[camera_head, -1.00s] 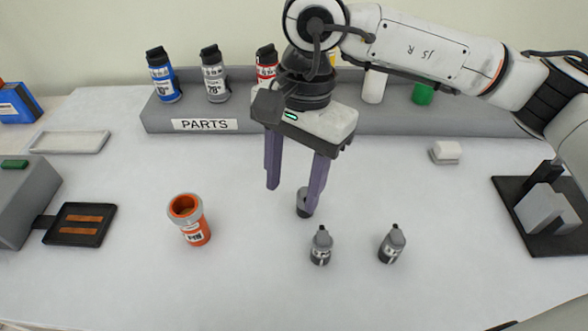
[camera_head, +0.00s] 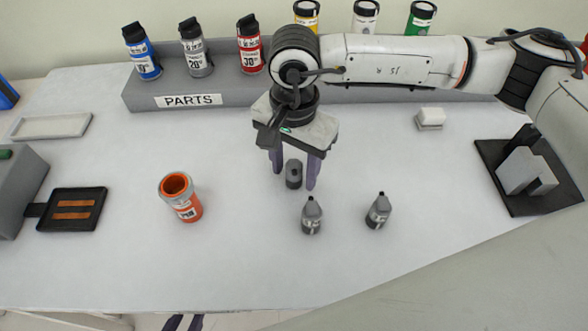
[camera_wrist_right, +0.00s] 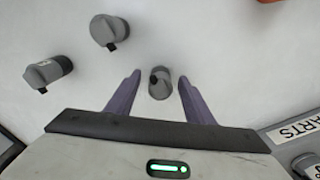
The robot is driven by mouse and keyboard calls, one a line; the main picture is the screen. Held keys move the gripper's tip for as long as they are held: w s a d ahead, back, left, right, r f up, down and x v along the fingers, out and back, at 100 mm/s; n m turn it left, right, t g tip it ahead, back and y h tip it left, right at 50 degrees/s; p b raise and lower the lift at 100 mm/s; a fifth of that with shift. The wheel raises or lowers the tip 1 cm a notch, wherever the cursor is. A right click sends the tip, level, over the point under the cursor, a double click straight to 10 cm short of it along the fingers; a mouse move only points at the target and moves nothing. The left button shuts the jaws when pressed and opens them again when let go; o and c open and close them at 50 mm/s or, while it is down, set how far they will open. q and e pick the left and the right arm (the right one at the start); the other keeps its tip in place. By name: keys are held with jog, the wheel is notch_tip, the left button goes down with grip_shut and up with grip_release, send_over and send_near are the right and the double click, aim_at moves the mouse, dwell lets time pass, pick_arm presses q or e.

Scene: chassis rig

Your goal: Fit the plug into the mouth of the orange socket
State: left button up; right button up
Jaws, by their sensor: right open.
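In the right wrist view the plug (camera_wrist_right: 159,88) stands between the spread fingertips, with a gap on each side. Purple finger-like tips at the bottom edge of the head view look like my left gripper (camera_head: 184,323).
Two grey bottle-like pieces (camera_head: 312,217) (camera_head: 378,211) stand close by at the front right. A grey parts rack (camera_head: 240,92) with several labelled bottles runs along the back. A black fixture (camera_head: 515,195) stands at the right. The table between plug and socket is clear.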

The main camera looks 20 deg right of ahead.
grip_shut()
